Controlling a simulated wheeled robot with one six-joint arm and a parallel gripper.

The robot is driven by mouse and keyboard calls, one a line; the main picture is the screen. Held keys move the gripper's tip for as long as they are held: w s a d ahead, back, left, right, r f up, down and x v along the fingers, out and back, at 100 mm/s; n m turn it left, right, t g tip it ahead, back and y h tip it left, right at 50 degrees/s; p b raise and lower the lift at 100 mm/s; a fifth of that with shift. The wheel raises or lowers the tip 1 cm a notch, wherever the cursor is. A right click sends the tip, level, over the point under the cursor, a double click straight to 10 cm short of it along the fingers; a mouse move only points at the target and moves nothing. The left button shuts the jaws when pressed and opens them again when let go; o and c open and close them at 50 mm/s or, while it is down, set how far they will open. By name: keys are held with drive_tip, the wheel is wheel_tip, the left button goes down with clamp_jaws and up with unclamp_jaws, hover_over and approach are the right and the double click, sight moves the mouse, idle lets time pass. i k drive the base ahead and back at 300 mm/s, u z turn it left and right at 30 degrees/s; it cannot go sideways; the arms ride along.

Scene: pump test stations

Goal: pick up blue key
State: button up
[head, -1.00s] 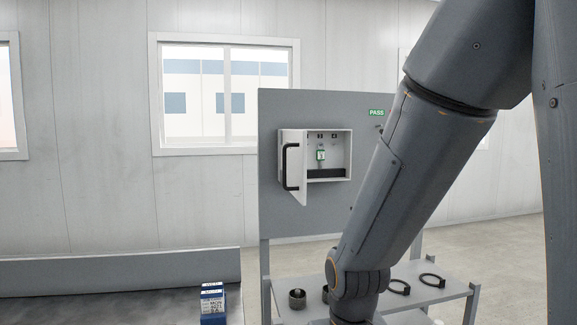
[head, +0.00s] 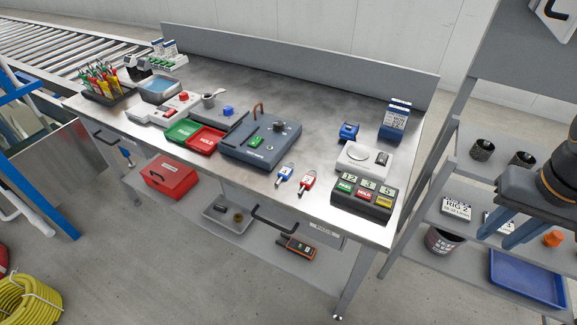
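A blue key tag (head: 285,172) lies on the metal workbench (head: 330,115) near its front edge, in the middle of the head view. A similar red tag (head: 308,180) lies just to its right. Whether each is a key or a small padlock is too small to tell. Another small blue item (head: 126,155) hangs below the bench's left front edge. My gripper (head: 505,231) is at the right, over the side shelf, far from the blue key tag. Its two grey-blue fingers look apart, with nothing seen between them.
A grey box with a handle (head: 262,140) stands left of the tags. Green and red trays (head: 205,139) lie further left. The shelf unit (head: 455,222) holds a blue tray (head: 527,280).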

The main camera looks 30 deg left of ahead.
sight(284, 173)
drive_tip(key=u, duration=3.25)
drive_tip(key=i, duration=1.7)
drive_tip(key=z, duration=2.7)
